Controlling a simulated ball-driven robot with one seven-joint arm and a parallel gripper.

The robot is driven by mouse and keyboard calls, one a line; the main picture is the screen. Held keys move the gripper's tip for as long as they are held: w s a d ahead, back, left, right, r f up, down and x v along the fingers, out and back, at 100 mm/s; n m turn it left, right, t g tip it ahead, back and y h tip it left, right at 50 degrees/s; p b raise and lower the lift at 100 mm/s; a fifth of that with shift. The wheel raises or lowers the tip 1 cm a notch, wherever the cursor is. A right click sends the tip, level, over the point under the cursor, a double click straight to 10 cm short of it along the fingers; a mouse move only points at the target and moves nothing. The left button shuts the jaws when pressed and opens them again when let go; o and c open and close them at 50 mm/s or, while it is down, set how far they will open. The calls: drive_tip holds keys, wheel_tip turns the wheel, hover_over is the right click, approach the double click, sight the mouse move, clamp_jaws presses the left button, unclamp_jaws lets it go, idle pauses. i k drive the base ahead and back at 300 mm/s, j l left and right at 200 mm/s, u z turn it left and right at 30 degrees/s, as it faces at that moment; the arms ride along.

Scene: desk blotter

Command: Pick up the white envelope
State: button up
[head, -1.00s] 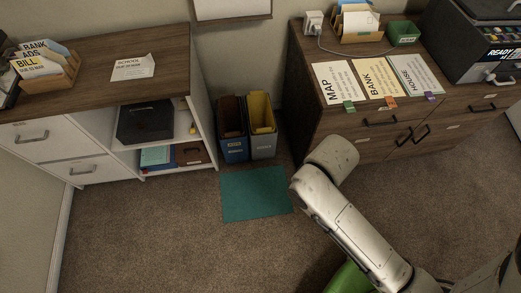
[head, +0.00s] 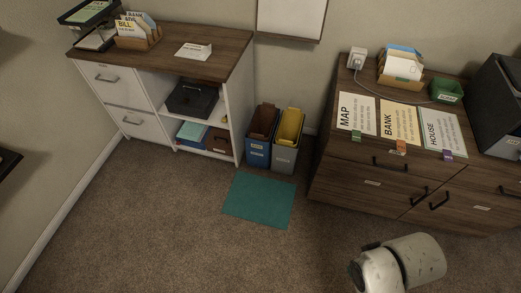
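A white envelope (head: 403,68) stands at the front of a wooden letter holder (head: 399,82) on the right cabinet, with blue and pale papers behind it. A white folded piece with print (head: 194,50) lies on the left cabinet; I cannot tell whether it is an envelope or a card. A second wooden holder (head: 139,41) there holds paper pieces marked BILL and BANK. My gripper is out of view; only part of my arm shows at the lower right, apart from both cabinets.
Sheets marked MAP (head: 356,113), BANK (head: 400,124) and HOUSE (head: 441,133) lie before the letter holder. A white charger (head: 357,58) with a cable and a green box (head: 446,91) flank it. Bins (head: 286,154) stand between the cabinets. The carpet (head: 150,220) is clear around a teal mat (head: 259,200).

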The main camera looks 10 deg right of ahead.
sight(125, 28)
drive_tip(key=i+j+u, duration=0.25)
drive_tip(key=i, duration=0.55)
drive_tip(key=i+l+u, duration=0.25)
drive_tip(key=i, duration=0.55)
drive_tip(key=j, duration=0.1)
